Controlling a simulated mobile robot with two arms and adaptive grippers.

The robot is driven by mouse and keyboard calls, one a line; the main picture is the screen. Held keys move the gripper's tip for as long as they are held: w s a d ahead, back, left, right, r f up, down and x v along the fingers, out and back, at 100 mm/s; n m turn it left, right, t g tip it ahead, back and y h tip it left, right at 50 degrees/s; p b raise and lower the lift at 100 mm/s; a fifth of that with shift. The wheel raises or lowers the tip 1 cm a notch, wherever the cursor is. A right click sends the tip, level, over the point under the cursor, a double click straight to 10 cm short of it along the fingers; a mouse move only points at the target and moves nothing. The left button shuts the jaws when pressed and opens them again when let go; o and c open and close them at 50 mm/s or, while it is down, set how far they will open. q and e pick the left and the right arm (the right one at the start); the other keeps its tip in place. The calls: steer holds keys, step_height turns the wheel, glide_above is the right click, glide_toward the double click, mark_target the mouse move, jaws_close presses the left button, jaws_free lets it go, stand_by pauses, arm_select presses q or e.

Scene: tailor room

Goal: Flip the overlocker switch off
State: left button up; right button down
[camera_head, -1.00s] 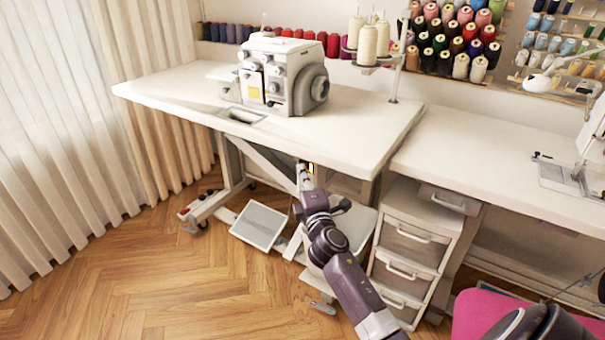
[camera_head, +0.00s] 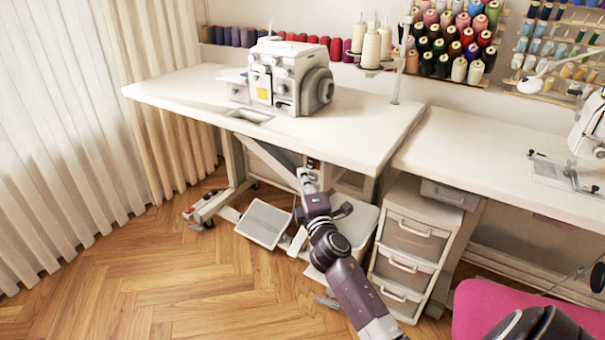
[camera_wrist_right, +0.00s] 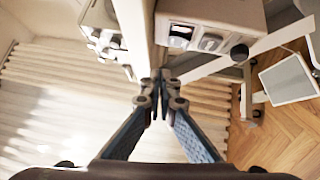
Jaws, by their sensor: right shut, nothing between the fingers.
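The overlocker (camera_head: 287,75) is a white machine standing on the left white table (camera_head: 345,128). Under the table's front edge is a white switch box (camera_wrist_right: 210,14). In the right wrist view its face carries a dark switch (camera_wrist_right: 181,36) and a grey button (camera_wrist_right: 211,43). My right gripper (camera_head: 306,174) is below that edge, close to the box. In the wrist view its fingertips (camera_wrist_right: 160,76) are together and empty, a little below and left of the switch, apparently not touching it. The switch's position cannot be told. My left gripper is not in view.
A pedal (camera_head: 263,223) sits on the table's frame below. A drawer unit (camera_head: 411,250) stands right of my arm, and a pink chair (camera_head: 495,305) is at the lower right.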

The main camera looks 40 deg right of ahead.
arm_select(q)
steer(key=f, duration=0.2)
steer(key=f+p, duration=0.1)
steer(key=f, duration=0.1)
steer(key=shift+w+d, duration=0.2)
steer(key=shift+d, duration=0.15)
arm_select(e)
steer(key=v, duration=0.8)
steer(key=shift+d+r, duration=0.25)
steer(key=shift+r, duration=0.2)
